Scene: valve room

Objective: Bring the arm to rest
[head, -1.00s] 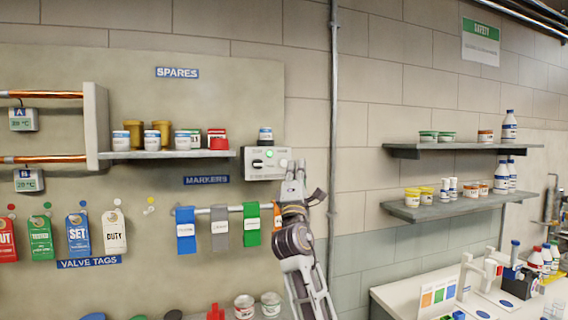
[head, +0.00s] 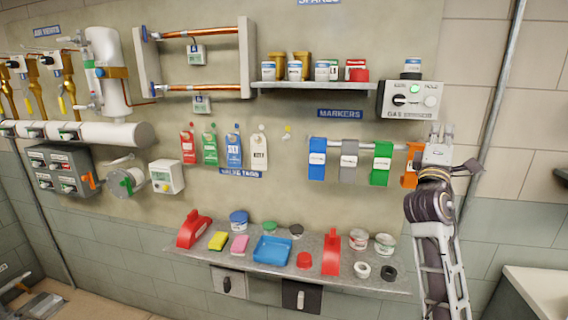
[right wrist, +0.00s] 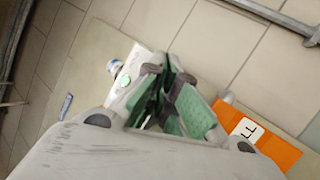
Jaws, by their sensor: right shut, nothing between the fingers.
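My right arm rises on the right of the head view. Its gripper (head: 441,134) points up just below the gas sensor box (head: 408,101) and beside the orange marker (head: 410,168) on the rail. The right gripper (right wrist: 170,75) is shut and empty. In the right wrist view the orange marker (right wrist: 258,135) lies right of the fingers, and the box with its green light (right wrist: 124,80) lies left of them. I cannot tell whether the gripper touches anything. My left gripper is not in view.
A grey shelf (head: 310,86) with jars stands out above the marker rail. A lower ledge (head: 190,251) holds a blue tray (head: 272,250), sponges and tins. A vertical pipe (head: 497,95) runs down the wall right of my arm. A pale counter (head: 545,290) is at the lower right.

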